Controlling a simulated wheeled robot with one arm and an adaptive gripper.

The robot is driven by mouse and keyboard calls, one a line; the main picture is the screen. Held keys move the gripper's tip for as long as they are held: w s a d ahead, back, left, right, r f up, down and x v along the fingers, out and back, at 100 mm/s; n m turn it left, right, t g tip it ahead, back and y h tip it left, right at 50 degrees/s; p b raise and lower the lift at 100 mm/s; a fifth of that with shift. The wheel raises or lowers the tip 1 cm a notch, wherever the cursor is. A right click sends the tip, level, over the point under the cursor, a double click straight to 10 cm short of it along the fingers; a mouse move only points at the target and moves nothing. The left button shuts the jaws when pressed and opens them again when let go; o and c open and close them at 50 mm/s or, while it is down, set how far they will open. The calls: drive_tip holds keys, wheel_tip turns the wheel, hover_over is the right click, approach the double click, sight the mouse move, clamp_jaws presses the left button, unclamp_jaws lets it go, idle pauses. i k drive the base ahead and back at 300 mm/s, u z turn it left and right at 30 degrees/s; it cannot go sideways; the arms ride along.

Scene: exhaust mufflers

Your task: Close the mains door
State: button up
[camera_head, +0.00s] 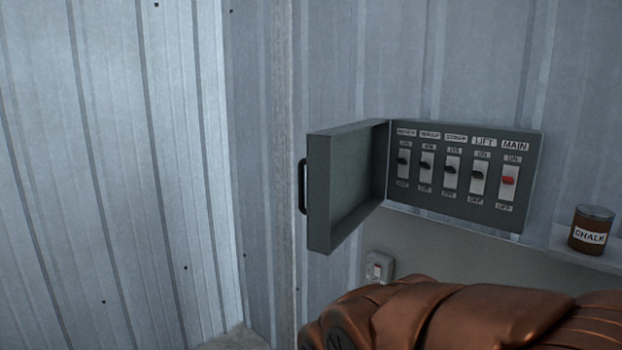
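The mains door (349,180) is a grey metal door hinged on the left side of the breaker panel (390,193). It stands open, swung out from the wall. A black handle (302,187) is on its outer face, at the left. The panel shows several labelled switches, with the red MAIN switch (509,181) at the right end. A copper-coloured part of my arm crosses the bottom right of the view, below the panel and apart from it in the picture. My gripper's fingers do not show.
A brown tin labelled CHALK (590,229) stands on a ledge (584,259) right of the panel. A small switch box (379,267) is on the wall below the door. Corrugated metal wall (120,170) fills the left, with clear room before it.

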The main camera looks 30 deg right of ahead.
sight(347, 165)
drive_tip(key=u, duration=0.55)
drive_tip(key=i, duration=1.4)
drive_tip(key=z, duration=2.1)
drive_tip(key=k, duration=0.5)
drive_tip(key=u, duration=1.4)
drive_tip(key=i, duration=0.6)
